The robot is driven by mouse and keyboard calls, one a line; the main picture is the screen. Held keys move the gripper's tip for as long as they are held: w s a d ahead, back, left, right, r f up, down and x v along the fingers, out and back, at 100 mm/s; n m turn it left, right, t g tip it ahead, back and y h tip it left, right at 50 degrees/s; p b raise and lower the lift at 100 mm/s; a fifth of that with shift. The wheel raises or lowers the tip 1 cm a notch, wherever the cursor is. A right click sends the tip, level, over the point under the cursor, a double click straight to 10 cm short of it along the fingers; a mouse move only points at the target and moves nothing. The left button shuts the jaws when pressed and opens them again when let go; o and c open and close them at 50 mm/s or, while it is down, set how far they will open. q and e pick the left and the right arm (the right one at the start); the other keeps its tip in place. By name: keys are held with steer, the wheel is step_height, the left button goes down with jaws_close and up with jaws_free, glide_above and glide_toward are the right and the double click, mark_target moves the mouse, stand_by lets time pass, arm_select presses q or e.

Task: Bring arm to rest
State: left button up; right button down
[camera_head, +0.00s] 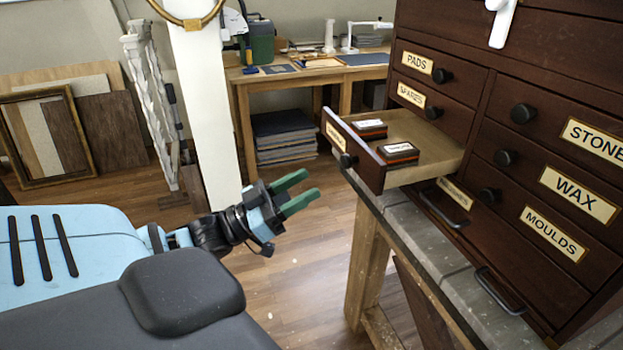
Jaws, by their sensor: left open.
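My left gripper (297,192) has two green fingers held apart with nothing between them. It is in the air over the wooden floor, left of the dark wooden drawer cabinet (483,97). The gripper is apart from the cabinet and from its open drawer (374,172). My left arm comes in from the lower left, with its blue and dark grey parts in the foreground. My right gripper is not in view.
The open drawer juts out left and holds two small labelled blocks (398,151). The cabinet stands on a grey-topped wooden bench (408,237). A white post (207,110) rises behind my gripper. A wooden desk (300,73) stands at the back. Bare floor (300,260) lies below the gripper.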

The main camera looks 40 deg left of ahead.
arm_select(q)
steer(key=shift+s, duration=0.15)
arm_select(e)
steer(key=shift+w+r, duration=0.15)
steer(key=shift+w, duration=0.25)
arm_select(q)
steer(key=shift+f, duration=0.1)
steer(key=s+d+f+n+g+y+p, duration=0.1)
steer(key=s+f+y, duration=0.15)
steer(key=f, duration=0.45)
steer(key=s+d+f+n+g+y+p, duration=0.1)
steer(key=s+f+n+g+y, duration=0.15)
steer(key=f, duration=0.45)
steer(key=s+d+f+g+y+p, duration=0.1)
steer(key=s+d+f+g, duration=0.3)
steer(key=s+d+f, duration=0.4)
steer(key=s+d+f+g+y+p, duration=0.1)
steer(key=s+d+f+g, duration=0.3)
steer(key=s+d+f, duration=0.4)
steer(key=s+f, duration=0.3)
steer(key=f, duration=0.2)
steer(key=shift+s, duration=0.25)
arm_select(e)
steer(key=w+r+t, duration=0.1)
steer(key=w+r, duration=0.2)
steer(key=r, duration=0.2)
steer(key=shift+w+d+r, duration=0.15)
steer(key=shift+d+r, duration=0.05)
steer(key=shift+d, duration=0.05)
